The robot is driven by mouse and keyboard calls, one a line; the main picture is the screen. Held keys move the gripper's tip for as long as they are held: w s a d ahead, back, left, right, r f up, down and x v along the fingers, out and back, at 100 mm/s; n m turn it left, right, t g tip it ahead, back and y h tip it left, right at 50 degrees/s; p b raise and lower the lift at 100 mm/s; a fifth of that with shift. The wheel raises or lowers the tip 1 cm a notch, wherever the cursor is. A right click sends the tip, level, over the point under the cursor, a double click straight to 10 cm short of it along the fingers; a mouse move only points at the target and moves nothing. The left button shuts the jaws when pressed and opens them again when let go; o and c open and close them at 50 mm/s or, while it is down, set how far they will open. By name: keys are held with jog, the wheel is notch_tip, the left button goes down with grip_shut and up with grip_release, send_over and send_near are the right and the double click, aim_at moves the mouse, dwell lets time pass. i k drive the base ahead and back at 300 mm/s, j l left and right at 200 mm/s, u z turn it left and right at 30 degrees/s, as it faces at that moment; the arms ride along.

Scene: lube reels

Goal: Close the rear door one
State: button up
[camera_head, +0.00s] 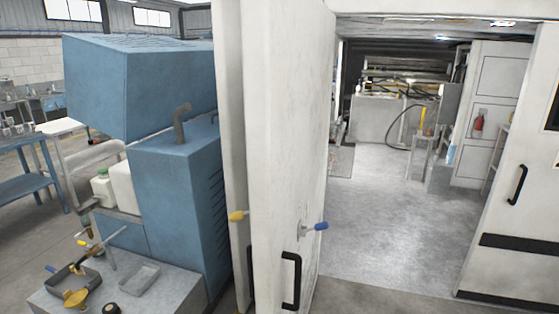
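A white door panel (285,120) stands open in the middle of the view, seen at a steep angle. It has a black bar handle (291,281) low down and a blue-tipped lever (318,227) on its face. A yellow-tipped lever (238,216) shows at its left side. A second white door (520,200) stands at the right, with a black handle (517,184) and a black stripe. Between them is a lit opening. I cannot tell which of the two is rear door one. My gripper is not in view.
A blue machine (178,190) stands close to the left of the middle door. A grey bench with tools (140,290) is at the lower left. Bare floor (390,220) leads through the opening to a workbench (385,118) and a red extinguisher (479,122).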

aim_at(288, 47)
jog(key=j+z, duration=0.3)
jog(key=j, duration=0.75)
jog(key=j+z, duration=0.3)
jog(key=j, duration=0.8)
jog(key=i+u, duration=0.25)
jog(key=j+u, duration=0.1)
jog(key=u, duration=0.2)
